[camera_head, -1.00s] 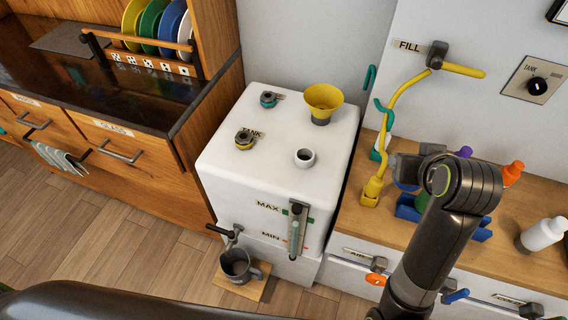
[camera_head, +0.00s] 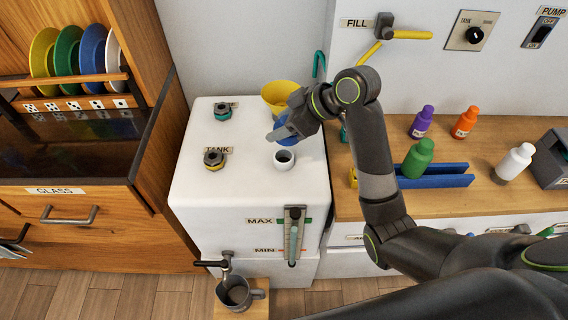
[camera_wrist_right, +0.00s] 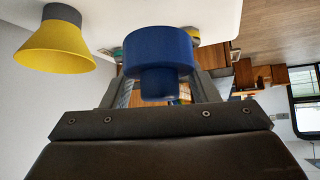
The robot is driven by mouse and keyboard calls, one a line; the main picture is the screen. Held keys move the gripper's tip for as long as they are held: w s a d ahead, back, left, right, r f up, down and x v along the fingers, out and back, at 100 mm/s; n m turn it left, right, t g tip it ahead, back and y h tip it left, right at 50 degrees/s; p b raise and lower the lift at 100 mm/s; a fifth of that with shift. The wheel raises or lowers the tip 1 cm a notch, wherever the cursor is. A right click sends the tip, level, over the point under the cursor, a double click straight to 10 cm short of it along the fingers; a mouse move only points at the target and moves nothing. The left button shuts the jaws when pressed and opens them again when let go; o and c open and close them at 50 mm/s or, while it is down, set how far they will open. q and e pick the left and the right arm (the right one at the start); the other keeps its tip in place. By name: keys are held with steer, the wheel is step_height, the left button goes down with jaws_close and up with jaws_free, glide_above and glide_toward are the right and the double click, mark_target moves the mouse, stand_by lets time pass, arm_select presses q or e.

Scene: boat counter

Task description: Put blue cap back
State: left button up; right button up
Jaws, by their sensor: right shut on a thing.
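My right gripper (camera_head: 281,130) is shut on the blue cap (camera_head: 288,126) and holds it over the white tank (camera_head: 190,190). The cap fills the middle of the right wrist view (camera_wrist_right: 158,50), its narrower stub facing the camera, between the fingers. A short, round, open white neck (camera_head: 284,160) stands on the tank top. In the head view it is just below the cap and apart from it. The yellow funnel (camera_head: 278,94) stands behind the gripper, partly hidden by it; it also shows at the left of the right wrist view (camera_wrist_right: 52,46). My left gripper is out of view.
Purple (camera_head: 422,122), orange (camera_head: 466,122), green (camera_head: 418,160) and white (camera_head: 513,162) bottles stand on the right counter, with a blue rack (camera_head: 440,181). A grey mug (camera_head: 236,293) sits below the tank's tap.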

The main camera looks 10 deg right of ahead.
steer(key=shift+w+a+n+g, duration=0.4)
steer(key=shift+n+g, duration=0.1)
steer(key=shift+n, duration=0.2)
steer(key=shift+f+y, duration=0.3)
steer(key=shift+f, duration=0.1)
glide_above(274, 154)
steer(key=d, duration=0.1)
steer(key=f, duration=0.4)
steer(key=shift+s+f, duration=0.15)
steer(key=shift+s, duration=0.15)
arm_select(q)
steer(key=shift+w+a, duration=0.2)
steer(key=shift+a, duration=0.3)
arm_select(e)
steer(key=shift+f, duration=2.4)
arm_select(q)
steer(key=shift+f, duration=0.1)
arm_select(e)
steer(key=shift+f, duration=0.1)
steer(key=o, duration=1)
